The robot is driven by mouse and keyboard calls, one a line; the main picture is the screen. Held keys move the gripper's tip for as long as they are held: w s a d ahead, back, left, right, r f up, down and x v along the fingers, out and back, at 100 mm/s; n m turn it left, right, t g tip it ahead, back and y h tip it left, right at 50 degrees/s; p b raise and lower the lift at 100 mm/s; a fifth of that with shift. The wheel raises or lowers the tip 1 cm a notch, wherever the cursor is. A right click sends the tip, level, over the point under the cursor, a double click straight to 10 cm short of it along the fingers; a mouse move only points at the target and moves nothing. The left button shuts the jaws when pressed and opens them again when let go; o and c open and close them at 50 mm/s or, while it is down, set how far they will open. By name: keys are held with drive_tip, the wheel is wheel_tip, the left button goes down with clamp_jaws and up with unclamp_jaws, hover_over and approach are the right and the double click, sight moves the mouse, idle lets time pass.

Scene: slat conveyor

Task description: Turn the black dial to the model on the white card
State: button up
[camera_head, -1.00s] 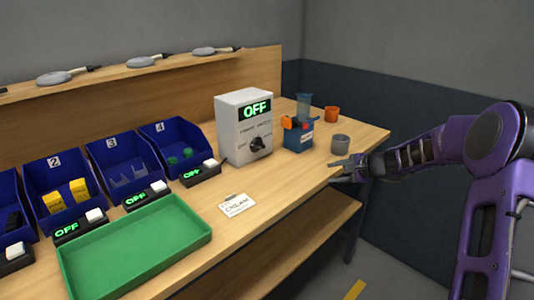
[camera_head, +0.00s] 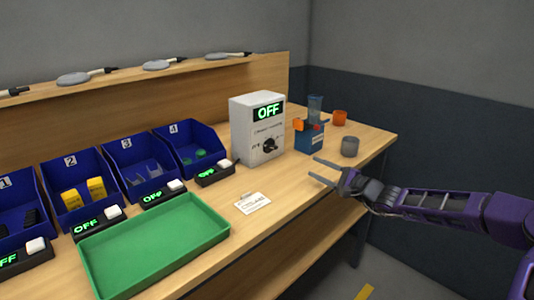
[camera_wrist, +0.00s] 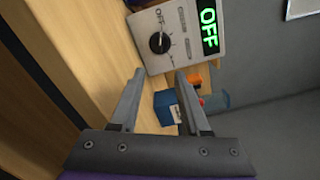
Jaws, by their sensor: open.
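The black dial (camera_head: 270,146) is on the front of a white box (camera_head: 257,132) whose green display (camera_head: 268,111) reads OFF. In the wrist view the dial (camera_wrist: 158,42) lies ahead of the fingers, with its pointer toward the OFF mark. The white card (camera_head: 253,203) lies on the table in front of the box; its writing is too small to read surely. My gripper (camera_head: 318,171) is open and empty, above the table's front edge, right of the card and apart from the box. In the wrist view my gripper's fingers (camera_wrist: 160,95) are spread.
A blue device (camera_head: 309,137), grey cup (camera_head: 350,147) and orange cup (camera_head: 339,118) stand right of the box. A green tray (camera_head: 155,250) and blue numbered bins (camera_head: 135,166) with OFF displays are at left. Bare table lies between card and box.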

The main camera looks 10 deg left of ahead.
sight(274, 148)
drive_tip(key=x, duration=1.7)
clamp_jaws()
